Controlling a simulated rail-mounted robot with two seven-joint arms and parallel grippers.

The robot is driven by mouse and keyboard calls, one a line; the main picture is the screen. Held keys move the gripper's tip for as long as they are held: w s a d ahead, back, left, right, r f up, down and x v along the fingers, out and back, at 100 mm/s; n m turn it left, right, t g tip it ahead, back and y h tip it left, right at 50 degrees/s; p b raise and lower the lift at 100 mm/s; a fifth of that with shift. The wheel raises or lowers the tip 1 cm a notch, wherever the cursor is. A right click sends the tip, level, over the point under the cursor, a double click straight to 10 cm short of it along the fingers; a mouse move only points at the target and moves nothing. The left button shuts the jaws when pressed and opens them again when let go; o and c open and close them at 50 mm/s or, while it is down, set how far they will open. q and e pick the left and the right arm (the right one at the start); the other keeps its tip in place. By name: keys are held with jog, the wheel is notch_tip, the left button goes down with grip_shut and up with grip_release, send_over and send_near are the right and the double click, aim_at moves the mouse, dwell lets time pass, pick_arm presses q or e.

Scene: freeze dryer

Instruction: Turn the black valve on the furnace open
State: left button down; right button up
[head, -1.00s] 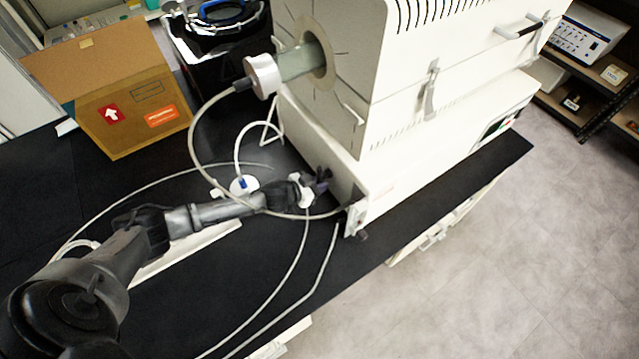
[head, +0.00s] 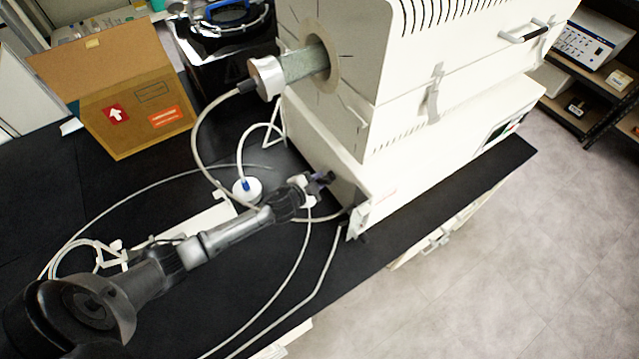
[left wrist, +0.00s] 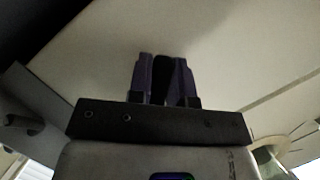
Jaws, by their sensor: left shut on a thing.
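The white furnace (head: 400,150) stands on the black bench. My left arm reaches in from the lower left, and my left gripper (head: 322,181) is at the lower left side panel of the furnace. In the left wrist view the purple fingers of my left gripper (left wrist: 166,80) are shut on a dark, upright piece between them, the black valve (left wrist: 163,78). The white panel fills the view behind it. In the head view the valve is hidden by the fingers. My right gripper is not in view.
White tubes loop around my left arm, one from the tube end fitting (head: 266,77). A round white-and-blue piece (head: 247,190) sits on the bench (head: 230,290). A cardboard box (head: 125,110) stands at the back left. Bare floor is at the right.

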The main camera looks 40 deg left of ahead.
pick_arm(q)
jog(key=shift+a+r+m+t+y+b, duration=0.2)
jog(key=shift+m+t+y+b, duration=0.3)
jog(key=shift+m+b, duration=0.45)
jog(key=shift+w+a+r+m+t+y+b, duration=0.1)
jog(key=shift+r+m+t+y+b, duration=0.1)
jog(key=shift+m+b, duration=0.35)
jog(key=shift+a+r+m+t+y+b, duration=0.1)
jog(key=shift+m+t+b, duration=0.1)
jog(key=shift+m+b, duration=0.3)
jog(key=m+b, duration=0.1)
jog(key=r+m+t+b, duration=0.1)
jog(key=shift+a+m, duration=0.1)
jog(key=shift+m, duration=0.3)
jog(key=shift+r+m+t+b, duration=0.2)
jog(key=shift+m+t+b, duration=0.1)
jog(key=shift+m+b, duration=0.15)
jog(key=shift+r, duration=0.1)
jog(key=c, duration=1)
grip_release()
jog(key=shift+c, duration=0.2)
